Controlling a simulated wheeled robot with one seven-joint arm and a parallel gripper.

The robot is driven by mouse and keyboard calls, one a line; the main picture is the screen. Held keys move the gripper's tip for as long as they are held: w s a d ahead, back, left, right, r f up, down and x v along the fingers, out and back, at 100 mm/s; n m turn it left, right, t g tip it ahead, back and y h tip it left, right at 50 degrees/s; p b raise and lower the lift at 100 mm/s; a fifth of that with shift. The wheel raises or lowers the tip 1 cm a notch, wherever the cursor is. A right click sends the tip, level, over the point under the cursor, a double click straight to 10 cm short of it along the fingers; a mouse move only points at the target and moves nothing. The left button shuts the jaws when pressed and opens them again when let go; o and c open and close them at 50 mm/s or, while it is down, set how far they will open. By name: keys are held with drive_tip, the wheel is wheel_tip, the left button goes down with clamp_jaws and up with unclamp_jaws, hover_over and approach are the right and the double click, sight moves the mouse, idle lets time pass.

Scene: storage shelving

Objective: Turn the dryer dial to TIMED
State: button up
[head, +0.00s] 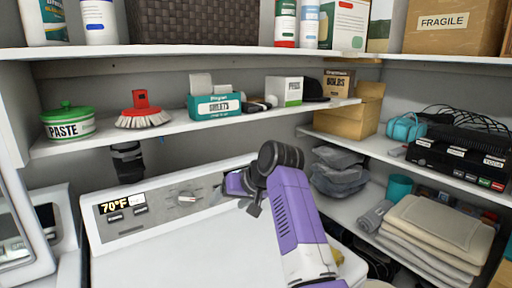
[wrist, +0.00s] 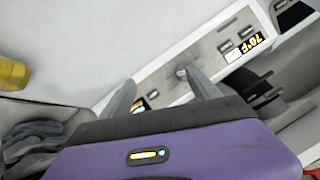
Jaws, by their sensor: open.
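The white dryer (head: 150,245) has a grey control panel along its back, with a dial (head: 187,198) near the middle. A "70°F" display (head: 114,205) and buttons sit at the panel's left. My gripper (head: 230,187) is just right of the dial in the head view, above the panel, and apart from it. In the wrist view my gripper (wrist: 158,76) is open and empty. The dial (wrist: 182,73) shows beyond the fingers, near the tip of the right one. The dial's markings are too small to read.
A shelf (head: 170,126) with a paste tub (head: 68,121), a brush (head: 142,112) and boxes hangs above the panel. Folded towels (head: 435,228) and electronics (head: 465,155) fill the right shelves. The dryer top is clear at the front left.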

drive_tip(key=w+d+r+m+t, duration=0.1)
drive_tip(key=w+d+r+t, duration=0.3)
drive_tip(key=d+r+t, duration=0.15)
drive_tip(key=s+d+f+t+h, duration=0.1)
drive_tip(key=s+d+f+t, duration=0.1)
drive_tip(key=s+d+f, duration=0.2)
drive_tip(key=s+d+f+m+t+h, duration=0.1)
drive_tip(key=s+d+f+t, duration=0.1)
drive_tip(key=s+d+f, duration=0.3)
drive_tip(key=s+d+f+t+h, duration=0.1)
drive_tip(key=s+d+f, duration=0.3)
drive_tip(key=s, duration=0.6)
drive_tip(key=shift+s+d+f+m+t+h, duration=0.1)
drive_tip(key=shift+s+f+m+t+h, duration=0.05)
drive_tip(key=shift+f+t, duration=0.25)
drive_tip(key=shift+s+d+f+m+t+h, duration=0.15)
drive_tip(key=shift+f+t, duration=0.1)
drive_tip(key=shift+f, duration=0.25)
drive_tip(key=s+d+f+g+h, duration=0.1)
drive_tip(key=s+d, duration=0.1)
drive_tip(key=s, duration=1.3)
drive_tip(key=s+d+f+g+h, duration=0.1)
drive_tip(key=s+d, duration=0.2)
drive_tip(key=s, duration=1.2)
drive_tip(key=s+d+f+g, duration=0.1)
drive_tip(key=s+d+f, duration=0.1)
drive_tip(key=s, duration=1.2)
drive_tip(key=shift+s+d+m+h, duration=0.3)
drive_tip(key=shift+s+d+h, duration=0.1)
drive_tip(key=shift+d, duration=0.3)
